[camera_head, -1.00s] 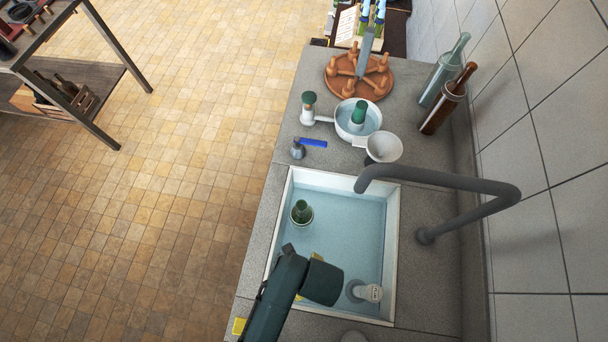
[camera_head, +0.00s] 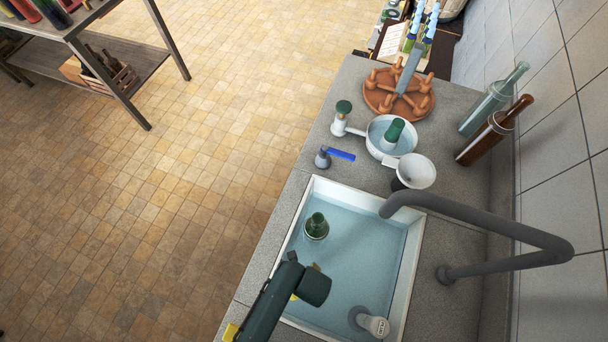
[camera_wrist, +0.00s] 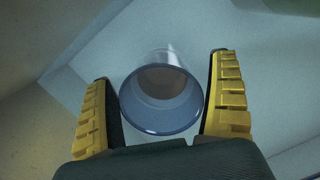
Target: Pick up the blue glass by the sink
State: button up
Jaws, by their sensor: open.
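A clear, bluish glass (camera_wrist: 160,124) with a round blue rim shows in the wrist view, seen from above into its open mouth. My gripper (camera_wrist: 162,80) is open, with one yellow-padded finger on each side of the glass. The right finger looks close to the rim; contact cannot be told.
A grey faucet (camera_head: 500,222) arches over the right side.

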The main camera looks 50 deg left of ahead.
jog(key=shift+f, duration=0.45)
jog(key=c, duration=1.4)
jog(key=shift+r, duration=0.15)
notch_tip(320, 180, up, 10)
jog(key=shift+f+p, duration=0.1)
jog(key=shift+p, duration=1.15)
